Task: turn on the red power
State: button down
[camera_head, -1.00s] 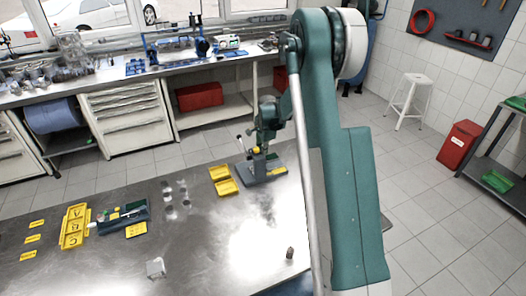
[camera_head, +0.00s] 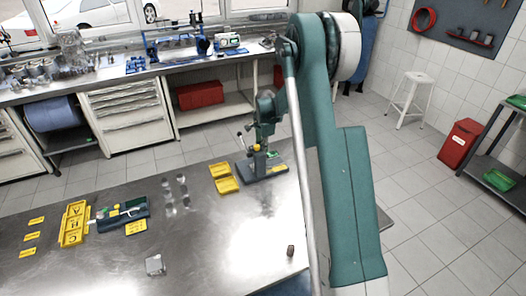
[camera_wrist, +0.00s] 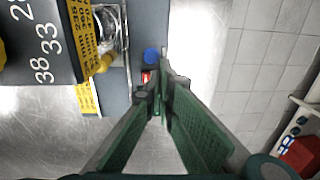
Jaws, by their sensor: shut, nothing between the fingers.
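The red power switch (camera_wrist: 147,76) shows as a small red patch on the grey machine in the wrist view, beside a round blue knob (camera_wrist: 152,55). My gripper (camera_wrist: 160,86) is shut and empty, with its green fingertips close to the red patch, just right of and below it. I cannot tell whether they touch. The fingers partly cover the area around the switch. In the head view the bench machine (camera_head: 262,122) stands at the far edge of the steel table. The switch cannot be made out there, and my arm hides much of that side.
Yellow scale plates (camera_wrist: 82,45) and a metal part lie left of the fingertips. Yellow trays (camera_head: 227,185) stand left of the machine on the steel table (camera_head: 215,235). A small dark part (camera_head: 291,250) is near my arm. Open tiled floor lies right of the machine.

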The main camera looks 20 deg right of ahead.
jog(key=shift+s, duration=0.15)
jog(key=shift+s+r, duration=0.1)
jog(key=shift+s, duration=0.6)
jog(key=shift+r, duration=0.15)
jog(key=shift+s+r, duration=0.1)
jog(key=shift+r, duration=1)
notch_tip(320, 180, up, 11)
jog(key=s, duration=0.1)
jog(key=shift+s+r, duration=0.2)
jog(key=shift+s, duration=0.2)
